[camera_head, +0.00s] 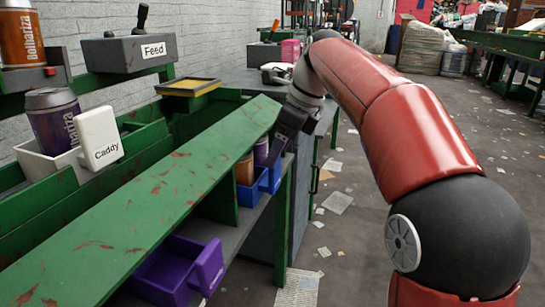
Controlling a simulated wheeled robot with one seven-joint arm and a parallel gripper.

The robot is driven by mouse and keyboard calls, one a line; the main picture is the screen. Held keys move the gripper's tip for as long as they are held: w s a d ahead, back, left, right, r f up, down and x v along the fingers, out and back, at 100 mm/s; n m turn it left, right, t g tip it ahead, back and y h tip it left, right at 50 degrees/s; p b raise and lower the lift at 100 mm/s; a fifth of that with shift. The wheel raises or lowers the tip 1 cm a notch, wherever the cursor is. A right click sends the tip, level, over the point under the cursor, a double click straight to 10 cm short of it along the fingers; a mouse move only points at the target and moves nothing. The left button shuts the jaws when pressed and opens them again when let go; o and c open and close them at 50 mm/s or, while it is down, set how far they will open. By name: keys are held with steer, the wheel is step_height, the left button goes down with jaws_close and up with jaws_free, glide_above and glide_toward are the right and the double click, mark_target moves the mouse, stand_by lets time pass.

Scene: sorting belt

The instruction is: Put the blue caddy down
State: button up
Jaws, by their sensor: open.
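The blue caddy (250,196) sits on the grey lower shelf, behind the sloping green beam. It looks upright, and its upper left part is hidden by the beam. An orange-brown can (244,170) and a purple can (261,151) show in it. My gripper (277,150) is at the end of my red arm, just above the right side of the caddy, and points down. It is open. Whether a finger touches the caddy I cannot tell.
A purple caddy (168,272) stands nearer on the lower shelf. A white caddy (42,163) labelled "Caddy" holds a purple can (55,122) at left. A yellow-rimmed tray (188,87) and a "Feed" lever box (128,52) are behind. Paper scraps litter the open floor at right.

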steer(key=w+p+v, duration=0.1)
steer(key=p+v, duration=0.1)
steer(key=v, duration=0.4)
steer(key=s+d+f+n+t+h, duration=0.1)
steer(key=s+d+f+n, duration=0.2)
steer(key=s+n, duration=0.25)
steer(key=s+d+f+n+t+h, duration=0.1)
steer(key=s+d+f+n, duration=0.2)
steer(key=s, duration=0.4)
steer(key=s+d+f+n+t+h, duration=0.2)
steer(key=s+d+f+n, duration=0.3)
steer(key=s+f+n, duration=0.8)
steer(key=shift+s+d+f, duration=0.2)
steer(key=shift+s+f, duration=0.1)
steer(key=shift+f, duration=0.15)
steer(key=shift+n, duration=0.25)
